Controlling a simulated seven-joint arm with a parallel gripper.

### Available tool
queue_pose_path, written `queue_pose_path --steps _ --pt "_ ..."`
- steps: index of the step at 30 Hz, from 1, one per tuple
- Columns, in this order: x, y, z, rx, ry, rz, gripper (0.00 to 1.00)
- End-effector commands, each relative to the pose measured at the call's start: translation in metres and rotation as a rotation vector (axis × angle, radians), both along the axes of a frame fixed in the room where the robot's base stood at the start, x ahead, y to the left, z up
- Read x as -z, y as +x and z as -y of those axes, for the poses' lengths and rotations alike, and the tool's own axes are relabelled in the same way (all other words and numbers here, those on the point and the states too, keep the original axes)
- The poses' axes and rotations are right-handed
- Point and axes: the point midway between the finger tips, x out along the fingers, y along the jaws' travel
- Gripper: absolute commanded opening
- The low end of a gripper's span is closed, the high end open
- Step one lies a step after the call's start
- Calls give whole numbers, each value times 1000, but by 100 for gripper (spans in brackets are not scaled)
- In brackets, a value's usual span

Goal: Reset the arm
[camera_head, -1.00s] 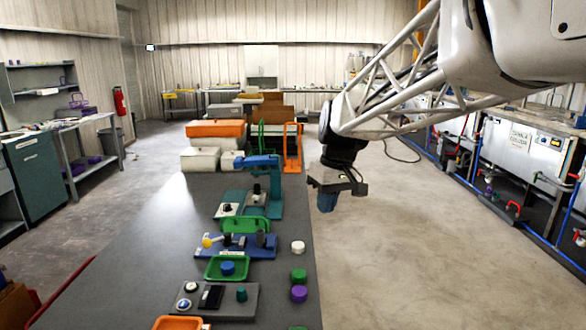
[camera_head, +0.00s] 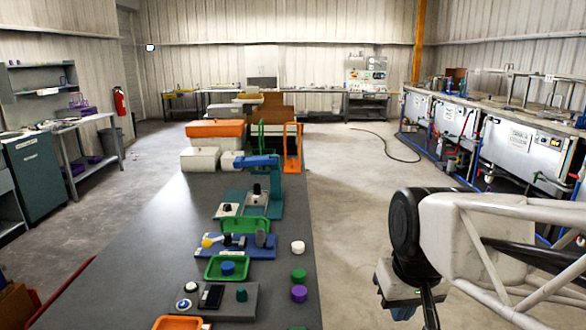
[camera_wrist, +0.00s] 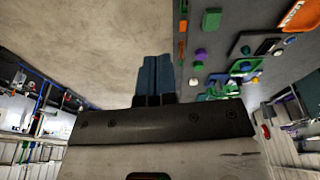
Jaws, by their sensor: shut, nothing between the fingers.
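My gripper (camera_head: 403,313) is at the lower right of the head view, over the concrete floor and right of the workbench (camera_head: 150,255). Only part of it shows there, below the dark wrist joint of my arm. In the wrist view its two blue fingers (camera_wrist: 154,76) lie side by side, shut with nothing between them. It touches nothing that I can see.
The bench holds green trays (camera_head: 227,268), a blue fixture (camera_head: 235,246), a teal press (camera_head: 262,195), and green and purple caps (camera_head: 299,293). Dip tanks (camera_head: 520,150) line the right wall. The floor between bench and tanks is open, with a cable (camera_head: 385,145) lying on it.

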Motion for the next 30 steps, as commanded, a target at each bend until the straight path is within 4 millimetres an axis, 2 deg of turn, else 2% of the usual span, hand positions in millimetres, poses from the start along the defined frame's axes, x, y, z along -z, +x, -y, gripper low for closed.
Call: queue_pose_path --steps 3,9,14,30 --pt "12 -24 7 45 -6 18 0" --pt "26 -48 13 96 -12 34 0" --pt "30 -53 14 107 -14 38 0" --pt "29 -53 14 107 -14 38 0"
